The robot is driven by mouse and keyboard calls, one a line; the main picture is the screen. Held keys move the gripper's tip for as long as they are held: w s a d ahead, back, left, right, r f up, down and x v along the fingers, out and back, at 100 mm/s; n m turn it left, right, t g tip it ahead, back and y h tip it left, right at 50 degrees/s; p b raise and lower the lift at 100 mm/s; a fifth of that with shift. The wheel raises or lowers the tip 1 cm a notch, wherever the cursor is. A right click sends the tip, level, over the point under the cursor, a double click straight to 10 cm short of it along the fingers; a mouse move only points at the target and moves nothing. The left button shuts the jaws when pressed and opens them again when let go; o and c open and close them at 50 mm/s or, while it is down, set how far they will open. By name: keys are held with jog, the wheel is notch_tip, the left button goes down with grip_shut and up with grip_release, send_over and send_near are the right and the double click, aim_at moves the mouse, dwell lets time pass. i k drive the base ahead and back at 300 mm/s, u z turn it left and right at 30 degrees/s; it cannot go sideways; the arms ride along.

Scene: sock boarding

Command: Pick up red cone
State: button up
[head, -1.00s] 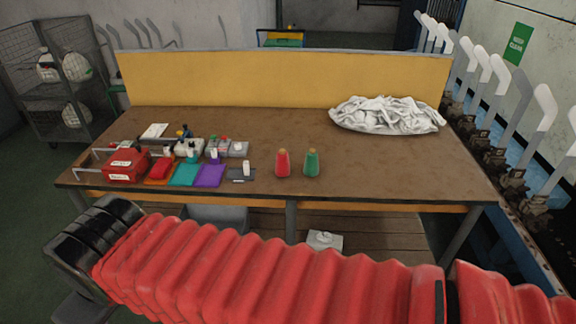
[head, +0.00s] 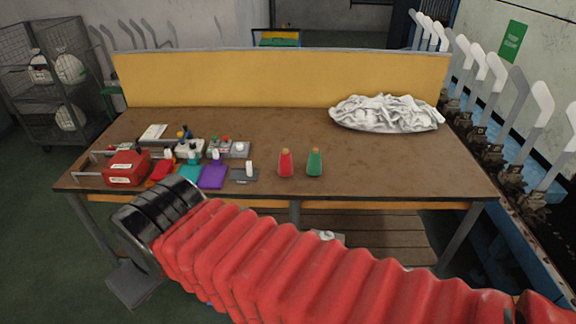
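The red cone (head: 285,164) stands upright on the brown table (head: 265,128), near its front edge and right of the middle of the small items. A green cone (head: 314,164) stands upright just to its right, with a small gap between them. Both have tan tops. My arm, in a red ribbed sleeve, crosses the lower part of the head view in front of the table. Its black banded end is at the left, below the table's front left part. My gripper's fingers do not show.
A red box (head: 127,167), purple (head: 212,177) and teal (head: 190,174) pieces and small bottles crowd the table's left. A white cloth heap (head: 387,113) lies at the back right. A yellow panel (head: 280,79) closes the back. Grey-white boards (head: 541,105) line the right. The table's middle is clear.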

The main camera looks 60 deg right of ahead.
aim_at(286, 167)
jog(key=z, duration=0.05)
jog(key=i, duration=1)
jog(key=u, duration=0.05)
